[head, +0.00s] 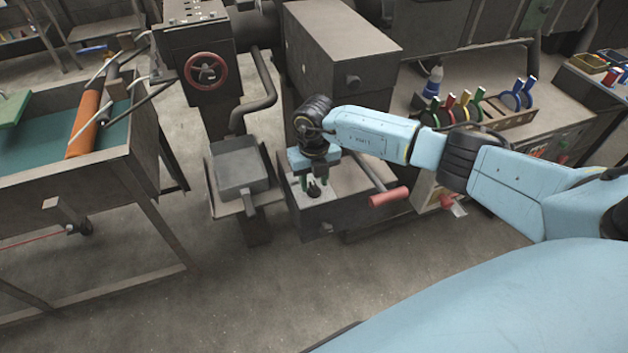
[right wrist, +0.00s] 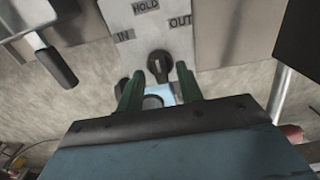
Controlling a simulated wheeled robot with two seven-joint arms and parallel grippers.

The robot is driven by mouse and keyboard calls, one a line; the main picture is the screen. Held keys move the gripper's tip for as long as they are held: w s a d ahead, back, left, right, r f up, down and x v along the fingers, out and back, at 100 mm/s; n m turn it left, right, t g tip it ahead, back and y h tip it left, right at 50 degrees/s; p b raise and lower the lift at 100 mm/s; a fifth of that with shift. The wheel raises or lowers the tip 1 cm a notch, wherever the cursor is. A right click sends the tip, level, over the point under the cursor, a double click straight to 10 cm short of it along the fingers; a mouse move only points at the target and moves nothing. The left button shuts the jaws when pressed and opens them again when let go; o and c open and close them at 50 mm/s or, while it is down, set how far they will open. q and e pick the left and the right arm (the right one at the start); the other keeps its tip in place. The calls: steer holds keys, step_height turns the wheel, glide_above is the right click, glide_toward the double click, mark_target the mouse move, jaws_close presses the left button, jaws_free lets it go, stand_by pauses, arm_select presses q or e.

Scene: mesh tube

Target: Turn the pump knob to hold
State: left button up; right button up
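The black pump knob (right wrist: 160,63) sits on a pale panel (right wrist: 150,28) with the labels IN at left, HOLD at top and OUT at right. A light mark shows on the knob, but I cannot tell for sure which label it points to. My right gripper (right wrist: 157,80) is open, its two green fingers on either side of the knob's near side. I cannot tell whether they touch it. In the head view my right gripper (head: 313,182) points down over the panel on top of the grey pump box (head: 345,215). My left gripper is out of view.
A red-handled lever (head: 389,196) sticks out right of the gripper. A grey tray (head: 240,170) stands to the left, below a red handwheel (head: 206,71). The floor in front is clear.

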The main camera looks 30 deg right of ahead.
mark_target(314, 186)
step_height(314, 186, up, 13)
steer(key=shift+f, duration=0.2)
stand_by(0.5)
